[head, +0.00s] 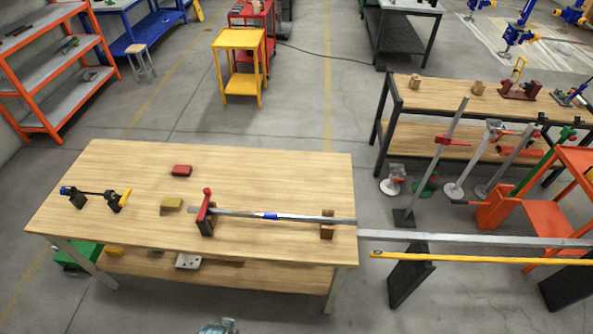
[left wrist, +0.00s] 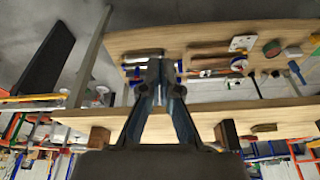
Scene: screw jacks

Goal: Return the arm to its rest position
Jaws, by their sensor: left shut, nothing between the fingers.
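My left gripper (left wrist: 160,88) shows in the left wrist view, its two dark fingers meeting with nothing between them. It is in front of the wooden workbench, whose top edge (left wrist: 270,117) and lower shelf (left wrist: 215,40) appear upside down behind it. In the head view the workbench (head: 120,215) stands at front left. A long metal bar (head: 300,217) with a blue band lies across a red-topped clamp (head: 206,215) and a wooden block (head: 327,226). I cannot make out my left gripper clearly in the head view. My right gripper is not in view.
A red block (head: 182,170), an olive block (head: 171,205) and a blue-and-yellow-ended rod (head: 97,192) are on the workbench. A grey beam (head: 470,239) and a yellow bar (head: 480,259) extend to the right. Several tools lie on the lower shelf. Open floor lies behind the workbench.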

